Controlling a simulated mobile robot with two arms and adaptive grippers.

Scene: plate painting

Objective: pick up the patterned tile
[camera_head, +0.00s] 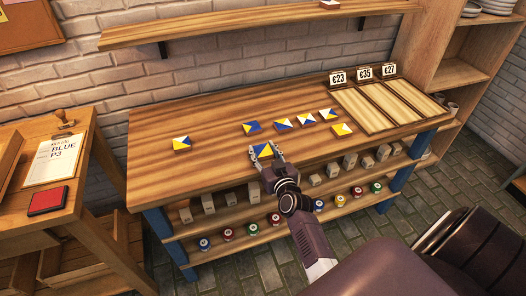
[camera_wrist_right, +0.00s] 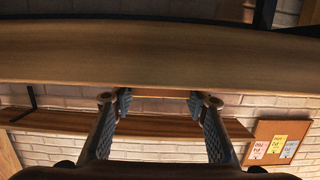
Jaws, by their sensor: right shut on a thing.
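A patterned tile (camera_head: 262,150) in blue, yellow and white sits between the fingertips of my right gripper (camera_head: 264,158) in the head view, near the front edge of the wooden table (camera_head: 220,173). The right gripper is shut on it. In the right wrist view the two fingers (camera_wrist_right: 159,103) stand apart, with a thin light edge between their tips, likely the tile seen edge-on. My left gripper is not in view.
Price signs (camera_head: 363,72) stand behind pale wooden panels (camera_head: 378,108) at the table's right. A side table at left holds a clipboard (camera_head: 56,160) and a red pad (camera_head: 48,200). The table's left front is clear.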

